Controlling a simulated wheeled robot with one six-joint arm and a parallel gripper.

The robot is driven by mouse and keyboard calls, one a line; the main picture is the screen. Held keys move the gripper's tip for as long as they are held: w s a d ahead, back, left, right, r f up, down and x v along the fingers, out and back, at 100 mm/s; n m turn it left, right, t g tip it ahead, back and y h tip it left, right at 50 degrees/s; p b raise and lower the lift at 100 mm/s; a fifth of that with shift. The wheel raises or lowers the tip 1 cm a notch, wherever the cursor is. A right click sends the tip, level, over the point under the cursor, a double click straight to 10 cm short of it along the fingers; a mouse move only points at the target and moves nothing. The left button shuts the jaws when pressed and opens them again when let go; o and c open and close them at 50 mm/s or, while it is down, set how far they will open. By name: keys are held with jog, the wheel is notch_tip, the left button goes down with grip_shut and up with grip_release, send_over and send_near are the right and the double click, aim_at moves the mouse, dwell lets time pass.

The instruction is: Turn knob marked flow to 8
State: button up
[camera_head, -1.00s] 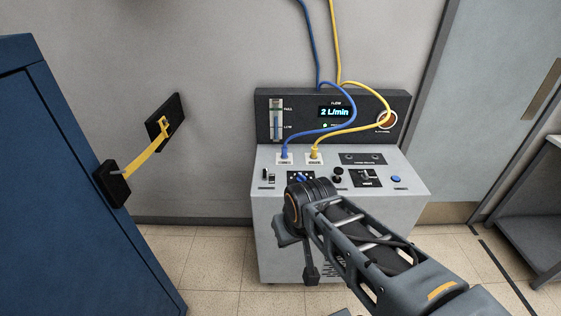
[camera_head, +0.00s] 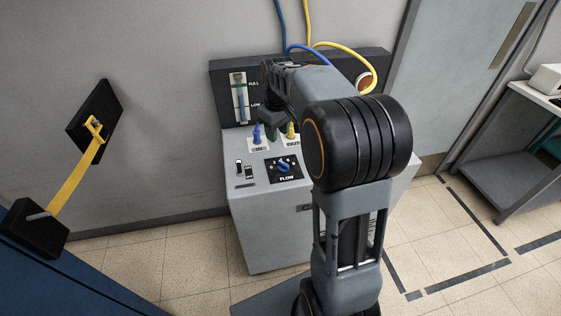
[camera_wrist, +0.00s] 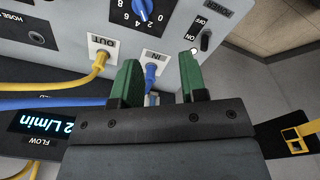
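The blue flow knob (camera_head: 284,167) sits on a black plate lettered FLOW on the machine's sloped top. In the wrist view the knob (camera_wrist: 143,8) is cut by the top edge, with numbers up to 8 beside it. The display (camera_wrist: 45,125) in that view reads 2 L/min; my arm hides it in the head view. My gripper (camera_wrist: 160,59) is open, its two green fingers apart, with the blue hose plug (camera_wrist: 151,70) showing between them. In the head view my gripper (camera_head: 272,129) is mostly hidden by my arm, behind the knob near the hose plugs.
The blue plug (camera_head: 257,134) and yellow plug (camera_head: 291,131) stand close behind the knob. The back panel (camera_head: 223,97) rises behind. A yellow strap (camera_head: 75,184) hangs at left.

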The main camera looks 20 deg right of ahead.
aim_at(281, 161)
jog(key=shift+n+g, duration=0.4)
jog(key=w+d+f, duration=0.1)
jog(key=f, duration=0.4)
jog(key=w+d+f, duration=0.1)
jog(key=f, duration=0.5)
jog(key=w+f, duration=0.2)
jog(key=f, duration=0.3)
jog(key=shift+d+f, duration=0.35)
jog(key=shift+d, duration=0.05)
grip_shut()
